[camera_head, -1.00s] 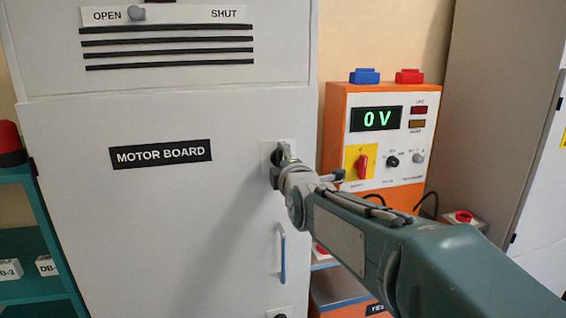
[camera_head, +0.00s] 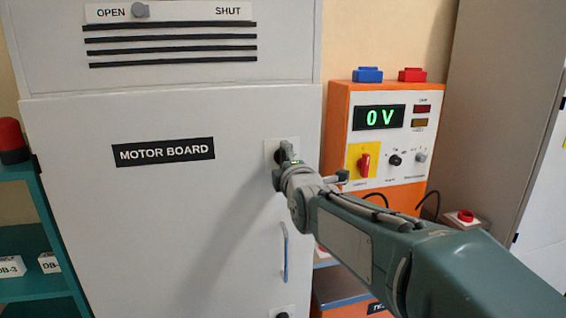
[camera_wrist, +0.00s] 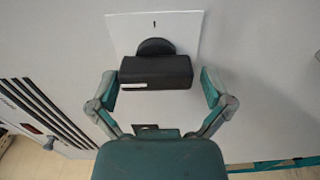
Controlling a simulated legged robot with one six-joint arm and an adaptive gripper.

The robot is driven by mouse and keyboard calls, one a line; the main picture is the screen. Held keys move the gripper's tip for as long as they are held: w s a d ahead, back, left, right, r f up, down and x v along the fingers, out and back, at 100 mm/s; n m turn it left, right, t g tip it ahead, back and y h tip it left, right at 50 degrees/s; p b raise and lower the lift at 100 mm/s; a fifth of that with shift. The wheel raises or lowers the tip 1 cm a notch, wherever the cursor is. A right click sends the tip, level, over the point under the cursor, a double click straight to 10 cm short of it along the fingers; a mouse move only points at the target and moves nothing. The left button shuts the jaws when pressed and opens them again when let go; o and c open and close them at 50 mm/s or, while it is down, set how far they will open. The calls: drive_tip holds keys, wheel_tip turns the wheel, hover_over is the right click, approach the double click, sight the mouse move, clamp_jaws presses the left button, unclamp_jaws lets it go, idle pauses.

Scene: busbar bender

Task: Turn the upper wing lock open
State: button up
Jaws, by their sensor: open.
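The upper wing lock (camera_wrist: 155,72) is a black wing bar on a round base, on a white square plate (camera_wrist: 178,28) with a small dark mark. In the wrist view the bar lies nearly level across the picture, with a short white line at its left. My gripper (camera_wrist: 159,92) is open, one finger at each end of the bar; small gaps seem to show on both sides. In the head view my gripper (camera_head: 287,158) is at the plate near the cabinet door's right edge and mostly hides the lock.
The grey motor board cabinet (camera_head: 150,215) has a blue door handle (camera_head: 284,255) below the lock and a second dark lock (camera_head: 282,314) at the bottom edge. An orange test unit (camera_head: 340,130) reading 0 V stands right of the cabinet, behind my arm.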

drive_tip(key=v, duration=1.1)
drive_tip(key=shift+f, duration=0.1)
drive_tip(key=s+d+f+m+g+h, duration=0.2)
drive_tip(key=s+d+f+m+g, duration=0.4)
drive_tip(key=s+f+m, duration=0.3)
drive_tip(key=s+d+f+m+g+h, duration=0.3)
drive_tip(key=s+d+f+m+g, duration=0.2)
drive_tip(key=s+d+f+m, duration=0.3)
drive_tip(key=s+f+m, duration=0.2)
drive_tip(key=s+m, duration=0.2)
drive_tip(key=s, duration=0.1)
drive_tip(key=shift+s+g, duration=0.3)
drive_tip(key=shift+g, duration=0.1)
